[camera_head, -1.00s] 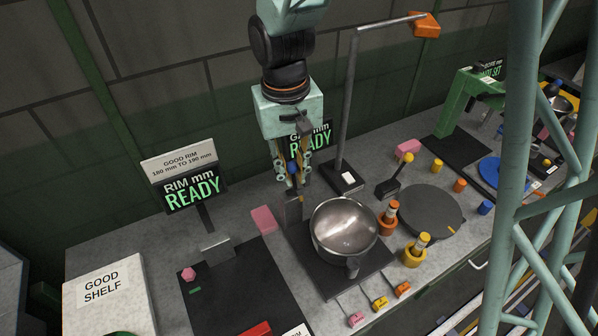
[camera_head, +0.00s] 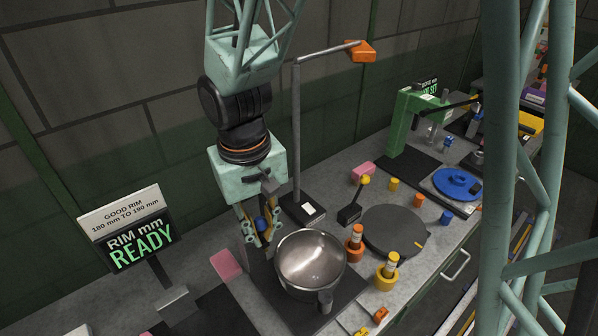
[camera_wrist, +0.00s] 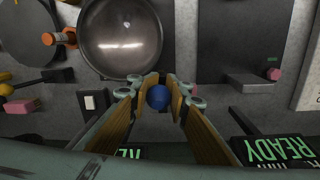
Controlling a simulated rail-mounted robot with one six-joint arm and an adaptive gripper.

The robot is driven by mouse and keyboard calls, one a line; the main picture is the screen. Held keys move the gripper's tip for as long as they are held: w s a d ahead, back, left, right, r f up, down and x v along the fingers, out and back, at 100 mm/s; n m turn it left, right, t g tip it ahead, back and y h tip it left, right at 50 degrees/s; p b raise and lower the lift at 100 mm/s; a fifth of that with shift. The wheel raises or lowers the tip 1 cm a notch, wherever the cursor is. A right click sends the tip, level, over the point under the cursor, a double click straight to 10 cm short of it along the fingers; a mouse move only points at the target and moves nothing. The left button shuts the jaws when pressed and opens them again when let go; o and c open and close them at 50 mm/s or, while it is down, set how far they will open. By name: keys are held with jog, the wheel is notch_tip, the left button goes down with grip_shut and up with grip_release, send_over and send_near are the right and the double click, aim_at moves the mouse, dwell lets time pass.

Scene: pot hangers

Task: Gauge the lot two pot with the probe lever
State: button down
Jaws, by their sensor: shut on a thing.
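A shiny metal pot (camera_head: 310,262) with a dark handle sits upright and empty on a black plate (camera_head: 346,285). In the wrist view the pot (camera_wrist: 120,40) is at the top, just beyond the fingertips. My gripper (camera_head: 262,232) is at the pot's left back edge, shut on a blue ball knob (camera_head: 262,223). The knob also shows between the fingers in the wrist view (camera_wrist: 158,97). The fingers hide what lies below the knob, so I cannot tell whether a probe touches the pot. A separate lever with a yellow knob (camera_head: 365,180) stands farther right.
The rim display (camera_head: 140,246) reads READY. A grey post with an orange head (camera_head: 360,52) rises behind the pot. Beyond are a dark round plate (camera_head: 394,230) and a green gauge frame (camera_head: 402,125).

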jog(key=shift+s+d+f, duration=0.25)
jog(key=shift+s+f, duration=0.15)
jog(key=shift+b, duration=0.3)
jog(key=shift+w, duration=0.2)
dwell(0.8)
jog(key=c, duration=2.5)
grip_release()
jog(key=shift+w, duration=0.1)
jog(key=shift+c, duration=0.2)
jog(key=shift+o, duration=0.2)
jog(key=shift+s, duration=0.2)
jog(key=shift+w+r, duration=0.1)
